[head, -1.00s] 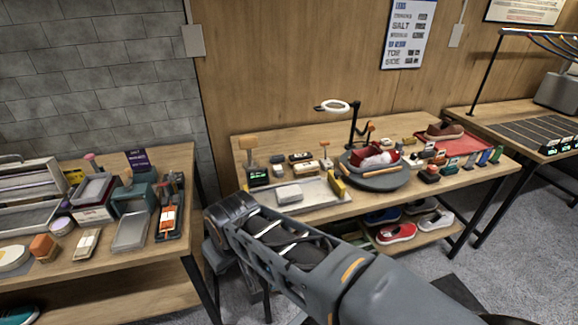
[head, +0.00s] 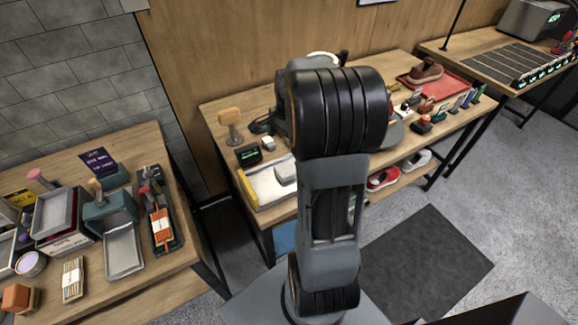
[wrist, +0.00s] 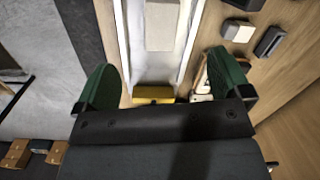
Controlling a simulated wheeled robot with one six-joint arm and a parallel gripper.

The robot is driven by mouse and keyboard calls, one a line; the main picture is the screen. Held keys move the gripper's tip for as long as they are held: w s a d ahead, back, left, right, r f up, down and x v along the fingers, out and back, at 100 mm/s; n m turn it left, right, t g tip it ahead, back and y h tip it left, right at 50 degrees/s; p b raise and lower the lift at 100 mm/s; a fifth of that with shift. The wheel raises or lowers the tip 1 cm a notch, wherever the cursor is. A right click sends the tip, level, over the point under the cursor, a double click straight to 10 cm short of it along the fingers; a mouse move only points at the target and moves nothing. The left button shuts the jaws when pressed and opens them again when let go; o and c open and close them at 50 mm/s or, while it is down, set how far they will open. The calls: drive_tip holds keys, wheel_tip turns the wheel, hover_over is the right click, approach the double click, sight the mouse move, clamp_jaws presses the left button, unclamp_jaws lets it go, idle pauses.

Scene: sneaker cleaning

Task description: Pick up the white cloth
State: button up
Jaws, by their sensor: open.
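A pale, folded block that looks like the white cloth (head: 285,171) lies on a shallow light tray (head: 266,190) on the middle bench. In the wrist view the same pale cloth (wrist: 161,25) is at the top centre, inside the tray (wrist: 133,45). My gripper (wrist: 166,82) shows in the wrist view with its two green fingers spread wide and nothing between them. The fingers are above the tray's end, with the cloth ahead and apart from them. In the head view my arm hides the gripper and part of the bench.
A yellow item (head: 247,188) is at the tray's left end. A small dark device (head: 248,155) and a wooden-headed tool (head: 230,118) stand behind it. A red tray with a brown shoe (head: 426,70) is to the right. Shoes sit on the shelf below. A cluttered bench is at left.

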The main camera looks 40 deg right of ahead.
drive_tip(key=d+f+m, duration=0.3)
drive_tip(key=d, duration=0.1)
drive_tip(key=p, duration=0.1)
hover_over(290, 167)
drive_tip(key=shift+y, duration=0.3)
drive_tip(key=f, duration=0.4)
drive_tip(key=d+f, duration=0.1)
drive_tip(key=f, duration=0.1)
drive_tip(key=shift+s+f, duration=0.1)
drive_tip(key=shift+f, duration=0.15)
drive_tip(key=shift+a+f+p, duration=0.15)
drive_tip(key=shift+f+p, duration=0.1)
drive_tip(key=shift+f, duration=0.8)
drive_tip(key=shift+a+f+p, duration=0.2)
drive_tip(key=shift+f+p, duration=0.1)
drive_tip(key=shift+f, duration=0.7)
drive_tip(key=shift+a+f+p, duration=0.15)
drive_tip(key=shift+f+p, duration=0.1)
drive_tip(key=shift+f, duration=0.8)
drive_tip(key=shift+c, duration=0.4)
drive_tip(key=c, duration=0.9)
